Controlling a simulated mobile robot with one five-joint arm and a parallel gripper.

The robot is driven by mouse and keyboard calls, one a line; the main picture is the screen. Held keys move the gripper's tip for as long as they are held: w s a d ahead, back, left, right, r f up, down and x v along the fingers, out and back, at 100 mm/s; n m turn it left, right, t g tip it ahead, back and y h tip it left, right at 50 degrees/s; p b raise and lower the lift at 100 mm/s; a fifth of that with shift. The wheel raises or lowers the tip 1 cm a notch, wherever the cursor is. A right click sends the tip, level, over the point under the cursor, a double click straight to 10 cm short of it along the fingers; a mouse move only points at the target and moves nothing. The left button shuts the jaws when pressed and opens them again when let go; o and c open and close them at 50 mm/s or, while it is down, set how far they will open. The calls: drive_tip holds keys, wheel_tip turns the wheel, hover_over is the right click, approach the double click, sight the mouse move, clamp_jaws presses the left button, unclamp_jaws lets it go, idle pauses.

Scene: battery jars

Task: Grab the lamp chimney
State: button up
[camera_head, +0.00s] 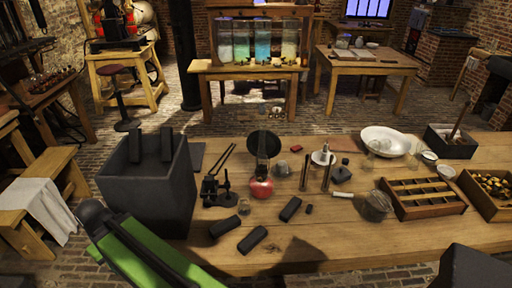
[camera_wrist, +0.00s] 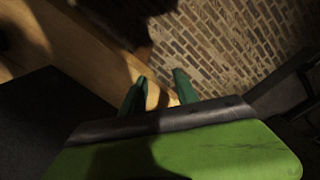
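A red-based oil lamp (camera_head: 261,187) stands upright near the middle of the workbench. A narrow clear shape that looks like its glass chimney (camera_head: 263,160) rises above the base, in front of a dark round disc; its outline is faint. My gripper's two green fingers (camera_wrist: 159,91) show in the wrist view, apart with nothing between them. Beyond them are a wooden edge and brick floor. In the head view my green arm is at the lower left, well left of the lamp; its fingers cannot be made out there. The lamp is not in the wrist view.
A black metal stand (camera_head: 212,190) is just left of the lamp. Dark blocks (camera_head: 252,240) lie in front. A glass jar (camera_head: 376,205) and a wooden divided tray (camera_head: 425,197) are at the right.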

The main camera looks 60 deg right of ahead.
drive_tip(key=shift+o, duration=0.8)
drive_tip(key=shift+a+r, duration=0.1)
drive_tip(key=shift+o, duration=0.8)
wheel_tip(320, 180, up, 28)
drive_tip(key=w+p, duration=0.2)
drive_tip(key=p, duration=2.6)
drive_tip(key=shift+d+r+t+p, duration=0.25)
drive_tip(key=shift+d+t+p, duration=0.05)
drive_tip(key=shift+d+p, duration=0.1)
drive_tip(key=d+r+p, duration=0.3)
drive_tip(key=r+p, duration=0.2)
wheel_tip(320, 180, up, 4)
drive_tip(key=m+t+h+p, duration=0.2)
drive_tip(key=m+h, duration=0.1)
drive_tip(key=m, duration=0.7)
hover_over(261, 132)
drive_tip(key=s+a, duration=0.3)
drive_tip(key=shift+n, duration=0.3)
drive_tip(key=b+x, duration=0.5)
drive_tip(key=x, duration=0.1)
drive_tip(key=b+x, duration=0.5)
drive_tip(key=d+b+x, duration=0.1)
drive_tip(key=b+x, duration=0.5)
drive_tip(key=shift+w+f, duration=0.15)
drive_tip(key=shift+w, duration=0.15)
clamp_jaws()
